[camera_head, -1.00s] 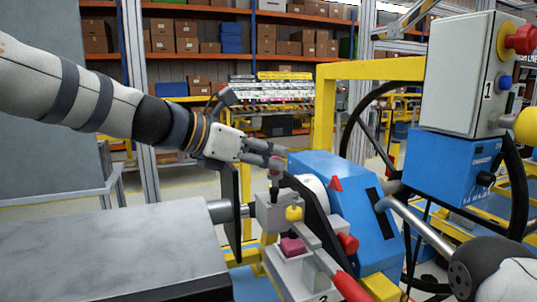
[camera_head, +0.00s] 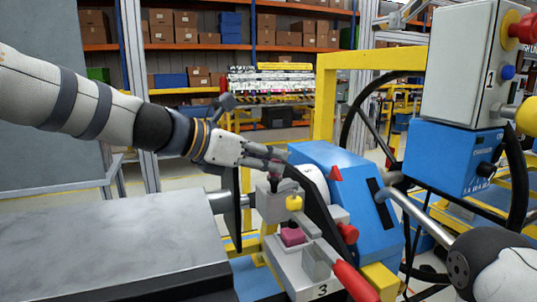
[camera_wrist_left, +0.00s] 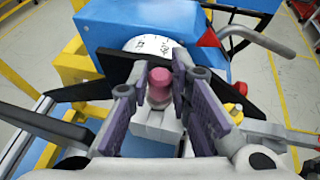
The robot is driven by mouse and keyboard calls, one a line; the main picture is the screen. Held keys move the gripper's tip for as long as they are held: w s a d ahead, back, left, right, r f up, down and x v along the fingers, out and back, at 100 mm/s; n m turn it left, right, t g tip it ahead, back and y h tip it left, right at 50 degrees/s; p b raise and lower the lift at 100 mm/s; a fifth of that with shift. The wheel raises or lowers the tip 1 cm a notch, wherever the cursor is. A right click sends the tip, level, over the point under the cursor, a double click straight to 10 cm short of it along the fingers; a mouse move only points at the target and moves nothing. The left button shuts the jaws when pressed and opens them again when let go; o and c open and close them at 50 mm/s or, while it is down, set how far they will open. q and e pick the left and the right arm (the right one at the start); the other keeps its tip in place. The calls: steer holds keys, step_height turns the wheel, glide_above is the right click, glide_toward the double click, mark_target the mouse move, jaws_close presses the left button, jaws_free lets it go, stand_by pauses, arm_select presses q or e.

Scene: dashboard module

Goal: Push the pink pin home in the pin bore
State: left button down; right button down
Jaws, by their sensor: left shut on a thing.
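My left gripper (camera_head: 276,164) reaches in from the left above the grey block of the fixture (camera_head: 268,206). It is shut on the pink pin (camera_wrist_left: 160,82), which stands roughly upright between the two purple-grey finger pads in the left wrist view. The pin's pink head shows there, with a paler grey part below it. In the head view the fingers mostly cover the pin. The pin bore is hidden under the pin and fingers, so I cannot tell how deep the pin sits. My right gripper is not in view.
A yellow knob (camera_head: 294,202), a pink block (camera_head: 291,236) and a red-handled lever (camera_head: 354,281) are close in front. A blue machine housing (camera_head: 345,190) with a white dial stands just right of the gripper. A grey table (camera_head: 110,240) lies left.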

arm_select(q)
steer(key=shift+f, duration=0.85)
steer(key=c, duration=1.4)
jaws_free()
steer(key=v, duration=1.2)
